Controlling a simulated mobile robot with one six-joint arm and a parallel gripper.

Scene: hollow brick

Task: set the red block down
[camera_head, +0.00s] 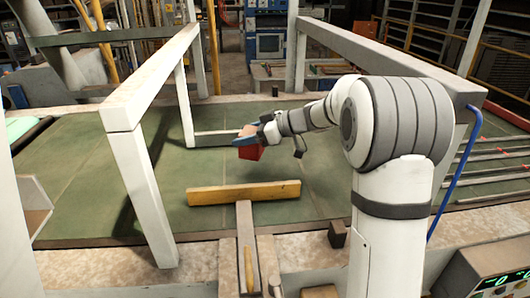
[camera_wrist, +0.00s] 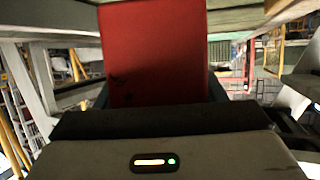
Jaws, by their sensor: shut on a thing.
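The red block (camera_head: 250,152) hangs below my gripper (camera_head: 248,138) in the head view, at the far end of my outstretched arm. It appears to be in the air above the green floor panel (camera_head: 290,185), beyond the yellow bar. My gripper is shut on the block. In the wrist view the red block (camera_wrist: 155,55) fills the upper middle, with a small dark mark low on its face. The fingertips are mostly hidden behind the gripper body and the block.
A yellow wooden bar (camera_head: 244,193) lies across a plank (camera_head: 246,240) in front of the block. White frame posts (camera_head: 143,190) and beams stand to the left, with another beam (camera_head: 385,60) at the right. Metal rods (camera_head: 490,170) lie at the right. Green surface around the block looks clear.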

